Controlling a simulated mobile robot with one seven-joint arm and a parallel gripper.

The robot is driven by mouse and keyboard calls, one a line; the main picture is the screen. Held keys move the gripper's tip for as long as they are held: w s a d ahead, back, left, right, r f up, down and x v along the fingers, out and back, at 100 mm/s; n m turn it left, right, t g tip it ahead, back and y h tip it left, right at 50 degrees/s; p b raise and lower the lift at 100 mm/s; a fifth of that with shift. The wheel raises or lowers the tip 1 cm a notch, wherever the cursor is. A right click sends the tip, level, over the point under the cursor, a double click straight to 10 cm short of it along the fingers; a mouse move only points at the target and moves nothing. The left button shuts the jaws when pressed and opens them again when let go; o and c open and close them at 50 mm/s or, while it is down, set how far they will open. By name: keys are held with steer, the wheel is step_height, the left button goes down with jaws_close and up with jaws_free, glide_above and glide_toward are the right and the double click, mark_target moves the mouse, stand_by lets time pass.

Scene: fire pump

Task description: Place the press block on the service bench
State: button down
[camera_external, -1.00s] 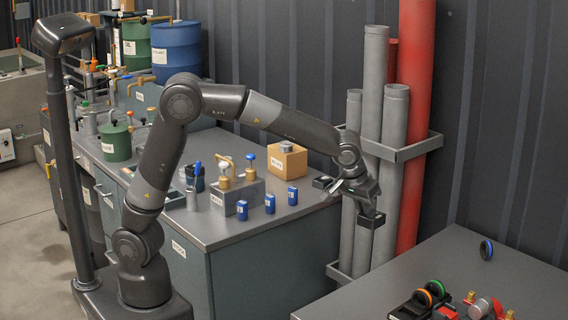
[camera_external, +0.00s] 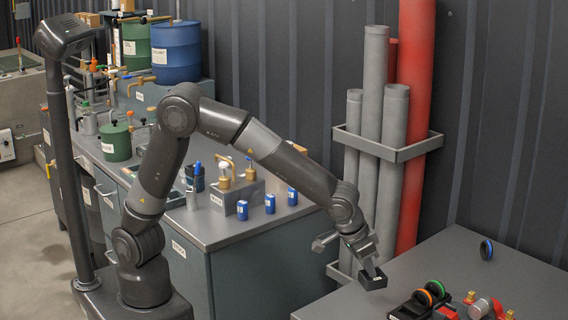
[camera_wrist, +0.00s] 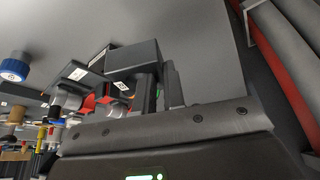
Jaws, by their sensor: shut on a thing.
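My gripper (camera_external: 366,259) is shut on a small dark block (camera_external: 373,279), which I take to be the press block. The block hangs below the fingers, over or near the left edge of the grey bench (camera_external: 450,262) at the lower right. I cannot tell which bench is labelled the service bench. In the wrist view the dark block (camera_wrist: 132,57) is between the fingers, and the grey bench top (camera_wrist: 205,42) shows behind it. The gap between block and bench is unclear.
A blue-ringed black wheel (camera_external: 486,250) is at the back of the right bench. Orange and green rings (camera_external: 430,291) and red fittings (camera_external: 480,308) crowd its front. Grey pipes (camera_external: 372,150) stand behind. The left bench (camera_external: 215,232) holds blue cans (camera_external: 269,204).

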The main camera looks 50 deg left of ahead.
steer(key=w+f, duration=0.1)
steer(key=w+a+f, duration=0.1)
steer(key=w, duration=0.1)
steer(key=w+f, duration=0.1)
steer(key=w, duration=0.1)
steer(key=shift+a, duration=0.2)
steer(key=shift+f, duration=2)
steer(key=c, duration=1.5)
jaws_free()
steer(key=shift+f, duration=0.15)
